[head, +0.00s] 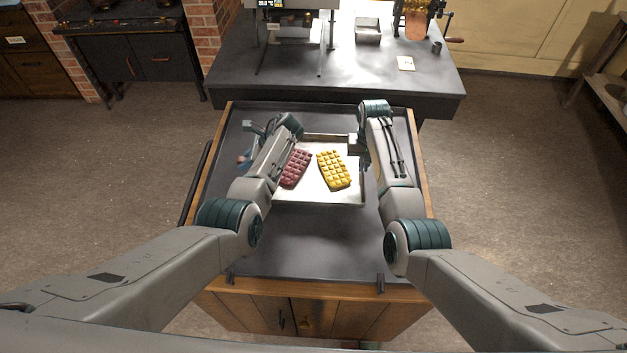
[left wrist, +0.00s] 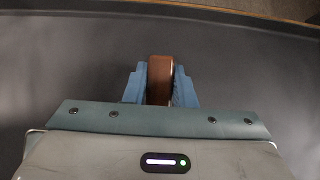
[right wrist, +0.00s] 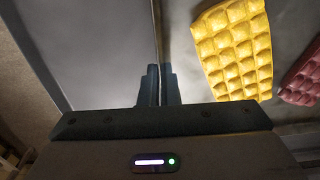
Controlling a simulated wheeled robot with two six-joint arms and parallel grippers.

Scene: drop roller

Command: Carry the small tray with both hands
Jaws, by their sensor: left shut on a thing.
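The small tray (head: 318,200) is a shallow pale metal tray lying on the dark cart top. It holds a dark red moulded slab (head: 296,168) and a yellow one (head: 334,169); both also show in the right wrist view. My left gripper (left wrist: 160,82) is shut on a brown, smooth piece (left wrist: 160,78), left of the tray and apart from it. The rest of that piece is hidden. My right gripper (right wrist: 161,88) is at the tray's right wall, with the thin rim line running between its close fingers. Whether they grip the rim is unclear.
The cart top (head: 315,245) is clear in front of the tray and has a raised wooden edge. A dark workbench (head: 300,85) stands behind it, bearing a machine, a small metal box (head: 368,32) and a hand-cranked device (head: 416,22).

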